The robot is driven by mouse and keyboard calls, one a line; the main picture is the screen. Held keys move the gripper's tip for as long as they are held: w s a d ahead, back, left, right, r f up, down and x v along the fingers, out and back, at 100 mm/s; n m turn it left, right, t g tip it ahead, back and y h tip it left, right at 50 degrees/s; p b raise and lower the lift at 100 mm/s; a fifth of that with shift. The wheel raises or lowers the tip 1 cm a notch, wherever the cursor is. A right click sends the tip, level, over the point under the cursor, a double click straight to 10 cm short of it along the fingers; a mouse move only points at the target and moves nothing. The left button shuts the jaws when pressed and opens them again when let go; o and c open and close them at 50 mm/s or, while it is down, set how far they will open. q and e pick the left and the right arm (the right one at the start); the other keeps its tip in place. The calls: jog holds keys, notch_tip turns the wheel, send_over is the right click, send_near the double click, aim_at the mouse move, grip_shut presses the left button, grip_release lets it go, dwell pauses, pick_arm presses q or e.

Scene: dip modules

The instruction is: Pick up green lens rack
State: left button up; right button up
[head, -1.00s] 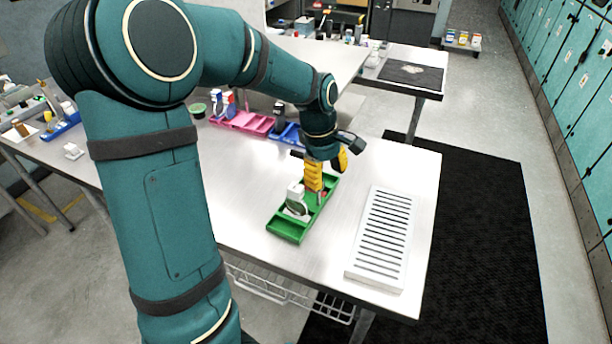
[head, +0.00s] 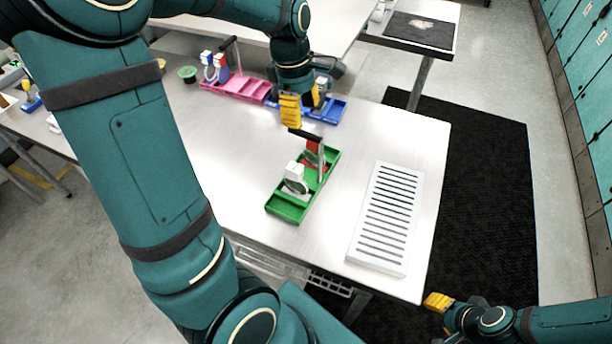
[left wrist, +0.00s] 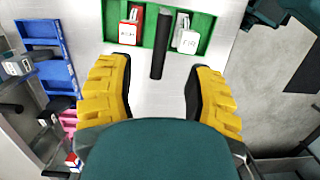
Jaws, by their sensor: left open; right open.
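The green lens rack (head: 290,205) is a long green tray with a black-topped handle (head: 305,135), standing on the metal table. It holds a white item (head: 295,175) and a red item (head: 312,148). In the left wrist view the rack (left wrist: 203,22) is at the top, and its dark handle (left wrist: 161,45) points between my fingers. My left gripper (head: 290,112) is open, above and just behind the handle, and appears apart from it; its yellow fingers (left wrist: 158,95) are spread wide in the left wrist view. My right gripper (head: 437,302) is off the table's front right corner, empty.
A white slotted tray (head: 387,215) lies right of the green rack. A pink rack (head: 238,88) and a blue rack (head: 330,108) stand behind, with a small green round item (head: 187,73) to the left. The metal tabletop (head: 215,165) left of the green rack is clear.

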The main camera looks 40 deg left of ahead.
aim_at(305, 132)
pick_arm(q)
jog(key=shift+w+d+f+b, duration=0.1)
jog(key=shift+d+f+b, duration=0.05)
jog(key=shift+f, duration=0.95)
jog(key=shift+s+d+f+b, duration=0.1)
jog(key=shift+f+b, duration=0.05)
jog(key=shift+f, duration=1)
jog(key=shift+w+d+f+b, duration=0.1)
jog(key=shift+d+f+b, duration=0.05)
jog(key=shift+f, duration=0.95)
grip_shut()
